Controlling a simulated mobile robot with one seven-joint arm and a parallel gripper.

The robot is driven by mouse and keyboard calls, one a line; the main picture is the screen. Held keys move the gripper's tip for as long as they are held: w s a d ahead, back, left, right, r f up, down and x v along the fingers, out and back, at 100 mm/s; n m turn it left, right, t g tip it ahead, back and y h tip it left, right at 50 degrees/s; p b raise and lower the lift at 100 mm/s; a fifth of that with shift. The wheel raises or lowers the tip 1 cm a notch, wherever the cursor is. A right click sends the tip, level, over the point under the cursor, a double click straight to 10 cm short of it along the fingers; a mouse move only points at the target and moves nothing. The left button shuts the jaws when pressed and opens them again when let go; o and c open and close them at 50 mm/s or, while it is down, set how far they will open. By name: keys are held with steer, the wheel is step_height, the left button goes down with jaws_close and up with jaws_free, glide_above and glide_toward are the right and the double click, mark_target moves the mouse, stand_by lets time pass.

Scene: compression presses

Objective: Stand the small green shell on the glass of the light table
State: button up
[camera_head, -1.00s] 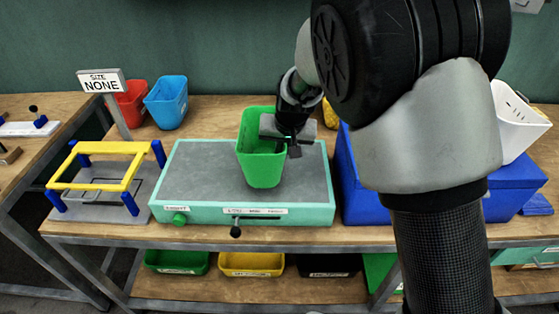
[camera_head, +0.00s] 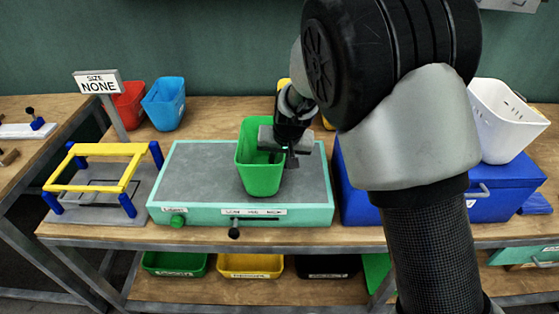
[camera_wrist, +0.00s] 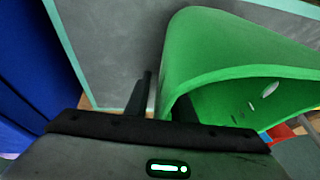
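The small green shell (camera_head: 258,172) is an upright, open-topped bin at the light table's glass, right of its middle. It also fills much of the wrist view (camera_wrist: 225,55). My gripper (camera_head: 283,155) is at the shell's right side. In the wrist view my gripper (camera_wrist: 162,103) has one finger outside the shell's wall and one inside, shut on the wall. The light table (camera_head: 200,214) is a mint-green box with a grey glass top (camera_head: 200,170). Whether the shell's base touches the glass I cannot tell.
A yellow frame on blue posts (camera_head: 92,150) and a "SIZE NONE" sign (camera_head: 98,82) stand left. Red (camera_head: 127,105) and blue (camera_head: 165,103) bins are behind. A blue box (camera_head: 500,190) with a white bin (camera_head: 505,122) stands right. The left glass is clear.

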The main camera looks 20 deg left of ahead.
steer(key=p+v, duration=0.1)
steer(key=v, duration=1.1)
steer(key=shift+r, duration=0.2)
steer(key=s+d+r+m, duration=0.1)
steer(key=s+d+r, duration=0.3)
steer(key=d, duration=0.5)
steer(key=s+d+r+m, duration=0.1)
steer(key=s+d+r, duration=0.1)
steer(key=d+r, duration=0.5)
steer(key=s+d+m+t+h, duration=0.1)
steer(key=s+d+h, duration=0.1)
steer(key=s+d, duration=1.3)
steer(key=shift+t+h, duration=0.3)
steer(key=shift+h, duration=0.1)
steer(key=shift+a, duration=0.15)
